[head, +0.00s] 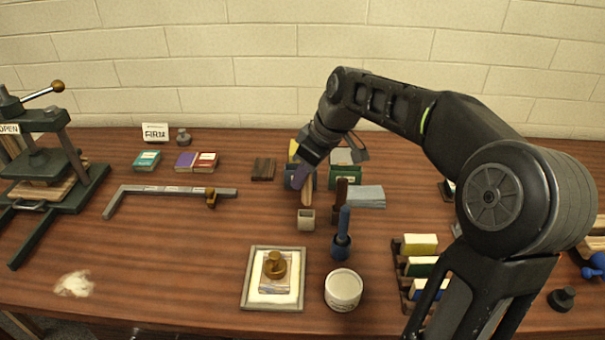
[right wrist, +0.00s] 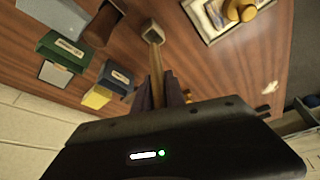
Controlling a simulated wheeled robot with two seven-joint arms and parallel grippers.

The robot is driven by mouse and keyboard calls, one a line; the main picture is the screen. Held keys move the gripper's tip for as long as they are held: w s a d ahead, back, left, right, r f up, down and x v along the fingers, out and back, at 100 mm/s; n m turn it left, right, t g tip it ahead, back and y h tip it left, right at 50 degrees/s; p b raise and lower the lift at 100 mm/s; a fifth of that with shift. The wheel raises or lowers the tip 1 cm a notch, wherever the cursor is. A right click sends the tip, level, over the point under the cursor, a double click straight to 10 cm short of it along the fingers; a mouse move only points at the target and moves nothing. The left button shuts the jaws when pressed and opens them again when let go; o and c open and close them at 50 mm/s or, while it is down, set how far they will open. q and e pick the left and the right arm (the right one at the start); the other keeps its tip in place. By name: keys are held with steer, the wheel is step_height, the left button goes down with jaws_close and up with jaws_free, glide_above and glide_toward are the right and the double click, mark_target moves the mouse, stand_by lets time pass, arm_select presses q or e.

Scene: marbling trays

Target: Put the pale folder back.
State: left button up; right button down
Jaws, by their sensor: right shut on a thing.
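The pale folder (head: 308,191) is a slim tan stick. It hangs roughly upright from my right gripper (head: 311,178), which is shut on its upper part. In the right wrist view the folder (right wrist: 156,72) comes out between the dark fingers (right wrist: 162,92) and points to a small pale square cup (right wrist: 152,33). The cup (head: 306,221) stands on the table just below the folder's lower end in the head view. The tip is close to the cup's rim; I cannot tell if it is inside. My left gripper is not in view.
A brown holder (head: 340,194) and a blue-handled tool (head: 342,235) stand right of the cup. A green box (head: 350,170) is behind. A framed tray (head: 246,290) and white tub (head: 343,289) are in front. The table left of the cup is fairly clear.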

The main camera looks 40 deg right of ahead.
mark_target(303, 201)
steer(key=shift+f+b, duration=2)
steer(key=shift+f, duration=1)
steer(key=shift+f+b, duration=0.45)
steer(key=shift+f, duration=0.1)
steer(key=c, duration=1.8)
jaws_free()
steer(key=shift+c, duration=0.2)
steer(key=o, duration=0.5)
steer(key=shift+o, duration=0.2)
steer(key=v, duration=0.7)
steer(key=shift+r, duration=0.35)
steer(key=shift+s, duration=0.1)
